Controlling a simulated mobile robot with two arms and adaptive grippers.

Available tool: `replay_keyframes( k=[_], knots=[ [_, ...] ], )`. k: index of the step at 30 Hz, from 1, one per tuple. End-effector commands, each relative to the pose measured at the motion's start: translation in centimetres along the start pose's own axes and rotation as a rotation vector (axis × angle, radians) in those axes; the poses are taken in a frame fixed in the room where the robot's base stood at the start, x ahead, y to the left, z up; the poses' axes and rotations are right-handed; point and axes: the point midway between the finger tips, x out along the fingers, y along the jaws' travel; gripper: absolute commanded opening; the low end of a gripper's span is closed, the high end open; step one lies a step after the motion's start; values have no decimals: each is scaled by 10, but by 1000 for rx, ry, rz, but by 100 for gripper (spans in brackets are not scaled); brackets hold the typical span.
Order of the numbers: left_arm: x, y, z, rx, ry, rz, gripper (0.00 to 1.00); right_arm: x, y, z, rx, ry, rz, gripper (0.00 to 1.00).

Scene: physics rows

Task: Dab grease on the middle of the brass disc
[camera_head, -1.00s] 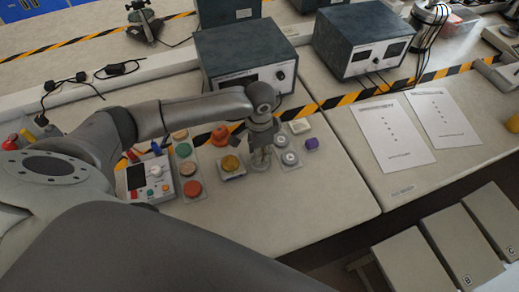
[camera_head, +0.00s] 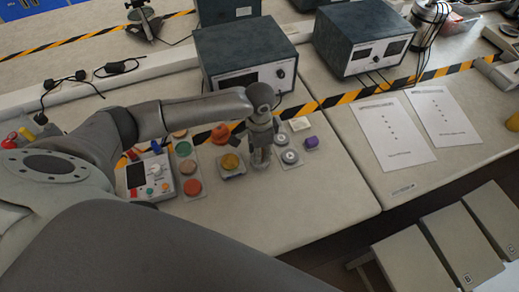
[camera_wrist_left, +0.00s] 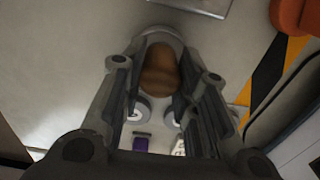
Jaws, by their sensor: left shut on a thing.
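The brass disc (camera_head: 230,162) is a yellow round piece on a small grey plate, in the middle of the bench in the head view. My left gripper (camera_head: 261,162) points down just right of it, apart from it in the picture. In the left wrist view the fingers (camera_wrist_left: 158,98) are shut on a brown, rounded thing (camera_wrist_left: 158,70) with a pale rim. I cannot tell what it is, and its lower end is hidden. The brass disc is not clearly seen in the wrist view. My right gripper is not in view.
Two silvery round pieces (camera_head: 289,157) and a purple piece (camera_head: 311,143) stand right of the gripper. An orange piece (camera_head: 220,134) is behind the disc. Several coloured discs (camera_head: 183,149) and a control box (camera_head: 150,178) are left. The bench front is clear.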

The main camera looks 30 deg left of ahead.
Motion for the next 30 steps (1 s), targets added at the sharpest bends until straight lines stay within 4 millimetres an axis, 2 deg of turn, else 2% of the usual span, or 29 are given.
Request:
replay_keyframes(
  k=[30],
  knots=[
    [1,0,0,0,-1,0,10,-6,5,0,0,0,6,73]
  ],
)
